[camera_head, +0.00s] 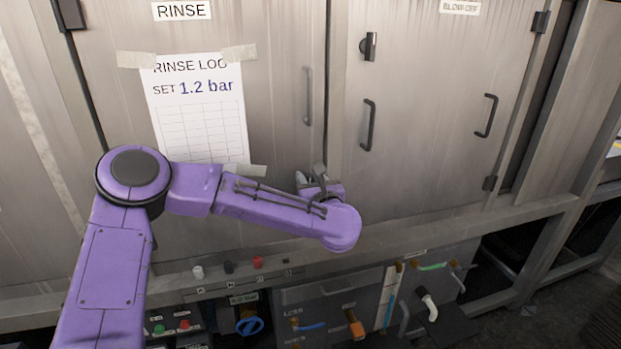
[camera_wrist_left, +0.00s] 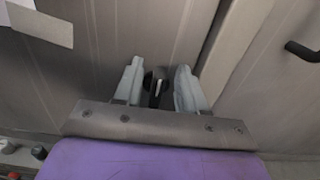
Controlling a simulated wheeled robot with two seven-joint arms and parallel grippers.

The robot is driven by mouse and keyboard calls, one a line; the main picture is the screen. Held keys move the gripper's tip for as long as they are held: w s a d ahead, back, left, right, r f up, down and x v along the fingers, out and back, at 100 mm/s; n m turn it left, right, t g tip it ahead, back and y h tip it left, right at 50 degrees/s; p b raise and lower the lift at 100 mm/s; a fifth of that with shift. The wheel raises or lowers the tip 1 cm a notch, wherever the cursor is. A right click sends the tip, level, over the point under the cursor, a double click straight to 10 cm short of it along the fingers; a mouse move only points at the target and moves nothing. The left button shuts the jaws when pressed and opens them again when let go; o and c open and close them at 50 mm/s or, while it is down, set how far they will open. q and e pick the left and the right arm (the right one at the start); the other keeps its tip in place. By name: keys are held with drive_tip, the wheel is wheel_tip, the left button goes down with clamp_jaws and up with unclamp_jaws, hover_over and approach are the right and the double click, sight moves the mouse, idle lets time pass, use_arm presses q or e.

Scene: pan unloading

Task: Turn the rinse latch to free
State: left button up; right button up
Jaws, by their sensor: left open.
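The rinse cabinet door (camera_head: 275,60) is shut and carries a RINSE label (camera_head: 183,10). My left gripper (camera_head: 318,176) is in front of the lower right part of this door, near the gap between the two doors. In the left wrist view my left gripper (camera_wrist_left: 158,82) is open, one grey finger on each side. A small dark latch with a pale lever (camera_wrist_left: 157,87), apparently the rinse latch, shows between the fingers. I cannot tell whether the fingers touch it. In the head view the gripper hides it. My right gripper is not in view.
A vertical handle (camera_head: 307,95) is on the rinse door above my gripper. The neighbouring door (camera_head: 430,130) has its own latch (camera_head: 369,46) and two handles. A taped rinse log (camera_head: 200,110) hangs behind my arm. A ledge (camera_head: 420,228) and control panels with knobs and hoses lie below.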

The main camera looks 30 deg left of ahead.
use_arm(q)
drive_tip(key=shift+c, duration=0.3)
clamp_jaws()
drive_tip(key=shift+d+m, duration=0.1)
drive_tip(key=shift+m, duration=0.3)
drive_tip(key=shift+w+d+f+m+p, duration=0.25)
drive_tip(key=shift+w+f+m+p, duration=0.2)
drive_tip(key=shift+m, duration=2.4)
drive_tip(key=shift+w+d+f+m+p, duration=0.2)
drive_tip(key=shift+d+f+m+p, duration=0.25)
drive_tip(key=shift+m, duration=2.45)
drive_tip(key=shift+w+d+f+m+p, duration=0.1)
drive_tip(key=shift+w+f+m+p, duration=0.4)
drive_tip(key=shift+m, duration=2.35)
drive_tip(key=shift+s, duration=0.2)
